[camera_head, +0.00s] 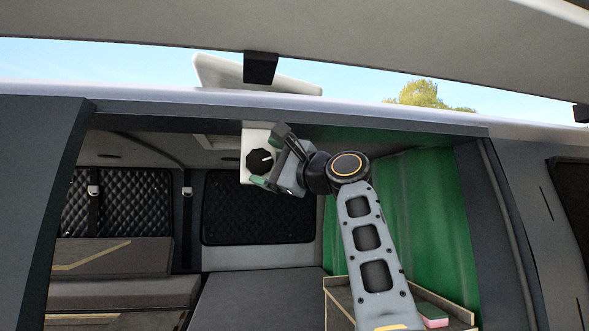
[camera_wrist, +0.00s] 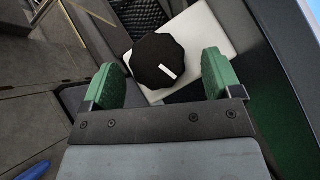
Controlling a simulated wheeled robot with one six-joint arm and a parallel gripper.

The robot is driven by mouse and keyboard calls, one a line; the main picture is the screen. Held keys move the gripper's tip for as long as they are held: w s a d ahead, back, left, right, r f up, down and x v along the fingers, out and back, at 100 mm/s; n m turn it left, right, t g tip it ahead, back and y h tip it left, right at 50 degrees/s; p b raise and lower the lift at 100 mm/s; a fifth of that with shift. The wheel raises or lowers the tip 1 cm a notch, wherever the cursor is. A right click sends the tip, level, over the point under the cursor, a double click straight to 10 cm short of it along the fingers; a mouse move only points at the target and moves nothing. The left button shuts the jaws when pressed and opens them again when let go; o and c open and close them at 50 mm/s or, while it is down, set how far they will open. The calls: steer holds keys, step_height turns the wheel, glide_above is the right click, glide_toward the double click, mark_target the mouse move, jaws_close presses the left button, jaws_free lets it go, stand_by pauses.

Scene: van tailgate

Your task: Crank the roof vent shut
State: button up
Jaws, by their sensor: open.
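The crank is a black scalloped knob (camera_head: 260,161) with a white pointer mark, on a white plate (camera_head: 248,135) under the roof edge. In the wrist view the knob (camera_wrist: 161,62) lies just beyond my gripper (camera_wrist: 161,80), between the lines of its two green-padded fingers. The fingers are open and apart from each other; I see no clear contact with the knob. The white mark points to the lower right in the wrist view. The roof vent lid (camera_head: 225,75) is a pale panel standing tilted up above the roof, raised at its left end.
A dark roof frame (camera_head: 330,125) runs above my arm. A green curtain (camera_head: 430,220) hangs at right, and a shelf box with a pink and green sponge (camera_head: 432,314) stands below it. Dark bench seats (camera_head: 120,292) fill the left. Open air lies below the knob.

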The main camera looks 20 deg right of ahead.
steer(key=b+v, duration=0.4)
steer(key=v, duration=0.8)
steer(key=shift+s+d, duration=0.15)
steer(key=shift+s, duration=0.2)
